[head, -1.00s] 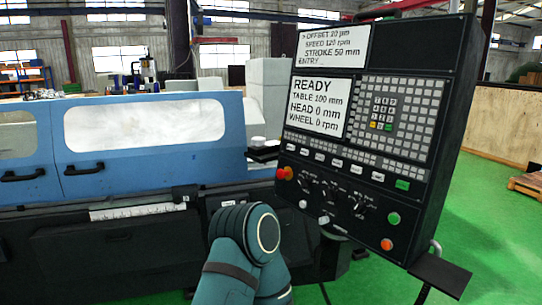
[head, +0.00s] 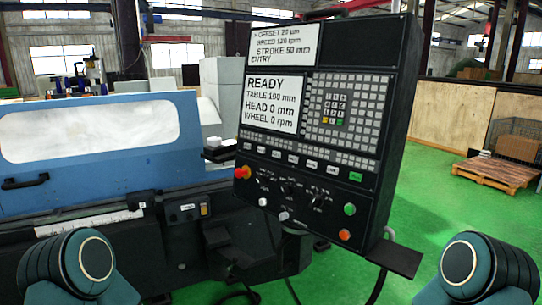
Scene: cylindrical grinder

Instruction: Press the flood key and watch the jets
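The black control panel (head: 375,60) stands tilted in the middle of the head view. Its upper screen (head: 285,45) shows offset, speed and stroke lines, and its lower screen (head: 272,103) reads READY, table 100 mm, head 0 mm, wheel 0 rpm. A row of small labelled keys (head: 294,159) runs below the screens, ending in a green one (head: 355,177); their labels are too small to read, so I cannot tell the flood key. The blue grinder (head: 110,180) has its windowed doors shut, and no jets show. Only teal links of my arms show at the lower corners; neither gripper is in view.
A red knob (head: 241,172), dark dials, a green button (head: 349,209) and an orange button (head: 344,234) sit low on the panel. A black shelf (head: 396,258) juts from its lower right. Green floor is open at right, with a pallet (head: 497,172) farther back.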

